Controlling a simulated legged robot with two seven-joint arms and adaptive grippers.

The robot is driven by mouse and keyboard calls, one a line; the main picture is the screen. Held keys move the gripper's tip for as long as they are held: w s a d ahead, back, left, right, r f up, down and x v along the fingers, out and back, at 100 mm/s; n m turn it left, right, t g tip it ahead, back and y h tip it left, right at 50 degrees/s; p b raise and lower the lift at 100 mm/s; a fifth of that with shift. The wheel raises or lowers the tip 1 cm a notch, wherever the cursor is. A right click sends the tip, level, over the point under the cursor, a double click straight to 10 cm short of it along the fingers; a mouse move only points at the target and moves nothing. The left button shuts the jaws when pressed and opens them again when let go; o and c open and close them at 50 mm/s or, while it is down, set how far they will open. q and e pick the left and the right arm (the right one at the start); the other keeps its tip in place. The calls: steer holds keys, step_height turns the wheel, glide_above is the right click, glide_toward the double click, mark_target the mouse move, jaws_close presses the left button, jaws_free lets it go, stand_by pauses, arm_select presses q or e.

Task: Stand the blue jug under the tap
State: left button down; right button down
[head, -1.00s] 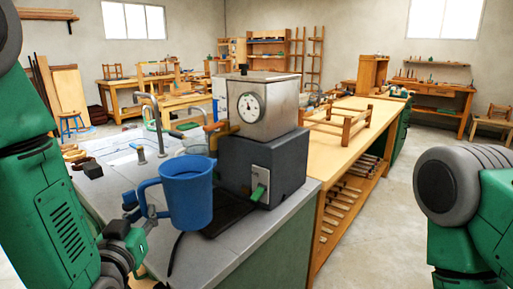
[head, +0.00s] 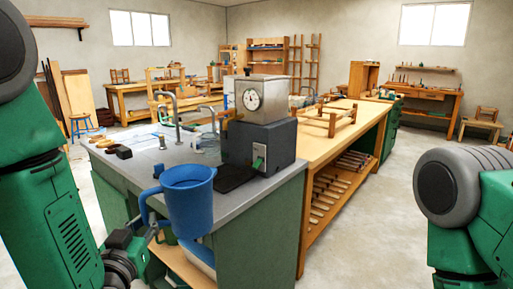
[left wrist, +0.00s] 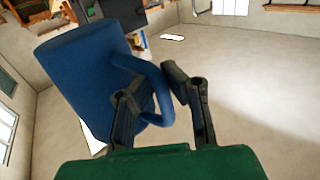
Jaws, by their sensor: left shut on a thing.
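The blue jug (head: 190,203) is upright in the head view, in front of the counter's near edge. My left gripper (head: 152,228) is shut on its handle, at the jug's left side. In the left wrist view, the jug (left wrist: 85,75) fills the left, and its handle (left wrist: 155,85) passes between the fingers of my left gripper (left wrist: 150,88). A brass-coloured tap (head: 226,116) sticks out to the left from a steel box with a dial (head: 262,98). A black tray (head: 235,177) lies on the counter in front of the box. My right gripper is out of view.
The grey counter (head: 130,172) has bent metal spouts (head: 172,112) and small dark items (head: 122,152) at its left. A wooden workbench (head: 345,118) adjoins it on the right. Open floor (head: 360,235) lies right of the counter.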

arm_select(q)
steer(key=s+f, duration=0.5)
steer(key=f, duration=0.7)
steer(key=shift+s, duration=0.15)
